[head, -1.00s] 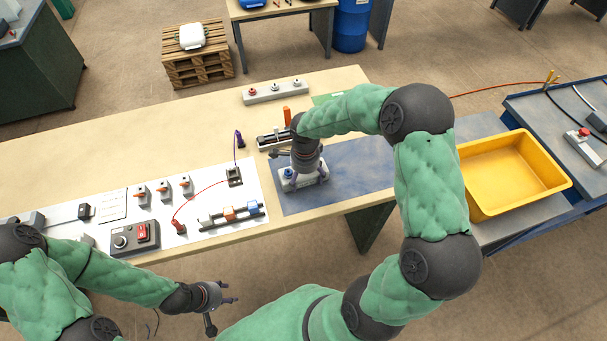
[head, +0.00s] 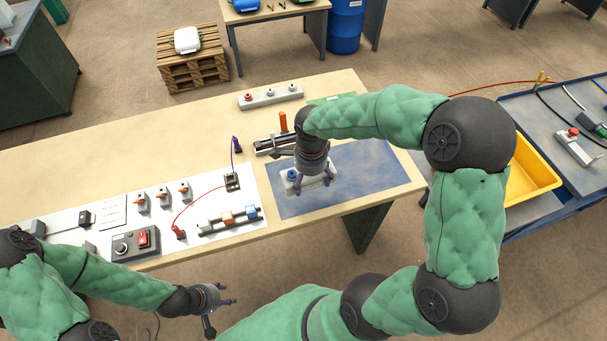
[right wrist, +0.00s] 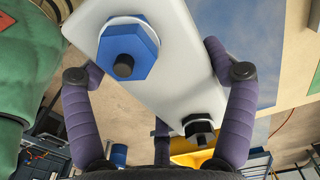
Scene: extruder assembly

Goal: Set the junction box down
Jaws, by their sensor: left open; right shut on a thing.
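The junction box is a white block with a blue hex fitting and a smaller black one. In the head view the junction box (head: 309,184) shows over the left part of the blue mat (head: 365,178), below my right gripper (head: 314,181). In the right wrist view, the box (right wrist: 178,62) lies between the purple fingers of my right gripper (right wrist: 158,75), which is shut on it. I cannot tell whether its underside touches the mat. My left gripper (head: 222,314) is open and empty, in front of the table's near edge.
A white panel (head: 105,232) with switches and a red-button box (head: 135,243) lies left of the mat. A dark slide device with an orange handle (head: 283,121) stands behind the box. The yellow bin (head: 530,177) is at the right. The mat's right part is clear.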

